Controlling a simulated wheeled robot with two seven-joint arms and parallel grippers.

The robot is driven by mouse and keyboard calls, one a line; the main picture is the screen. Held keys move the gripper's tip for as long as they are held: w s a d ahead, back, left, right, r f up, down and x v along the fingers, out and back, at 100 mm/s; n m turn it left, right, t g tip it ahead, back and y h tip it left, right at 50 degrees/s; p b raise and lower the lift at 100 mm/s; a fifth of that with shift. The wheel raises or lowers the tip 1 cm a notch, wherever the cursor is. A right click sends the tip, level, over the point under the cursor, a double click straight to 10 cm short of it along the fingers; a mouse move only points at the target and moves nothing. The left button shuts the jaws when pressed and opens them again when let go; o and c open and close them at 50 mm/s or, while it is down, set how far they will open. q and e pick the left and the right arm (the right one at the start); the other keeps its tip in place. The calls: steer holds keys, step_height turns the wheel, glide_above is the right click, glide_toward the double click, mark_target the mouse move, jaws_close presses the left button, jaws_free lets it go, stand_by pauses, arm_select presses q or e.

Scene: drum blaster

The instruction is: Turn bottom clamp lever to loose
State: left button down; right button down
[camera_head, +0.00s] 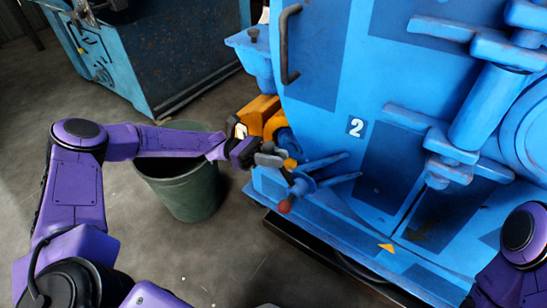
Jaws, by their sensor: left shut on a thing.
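The blue blaster machine (340,75) fills the right half of the head view. At its lower left corner is the bottom clamp, with blue prongs (325,163) and a lever ending in a red ball knob (285,206). My left gripper (270,158) reaches in from the left and is shut on the bottom clamp lever, above the red knob. Its fingers are small here and hide part of the lever. My right gripper is out of view; only part of my right arm shows at the lower right.
Yellow-orange parts (258,112) sit just above my left gripper. A dark green bin (185,185) stands below my left forearm. A blue container (170,50) is at the back left. A curved black handle (288,45) is on the machine's door. Grey floor (225,265) is clear in front.

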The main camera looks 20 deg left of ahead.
arm_select(q)
steer(key=c, duration=1.1)
jaws_free()
steer(key=shift+d, duration=0.1)
steer(key=a, duration=0.3)
steer(key=a+f, duration=0.1)
steer(key=a, duration=0.3)
steer(key=a+f, duration=0.1)
steer(key=a, duration=0.2)
steer(key=shift+w+a, duration=0.15)
steer(key=shift+a, duration=0.05)
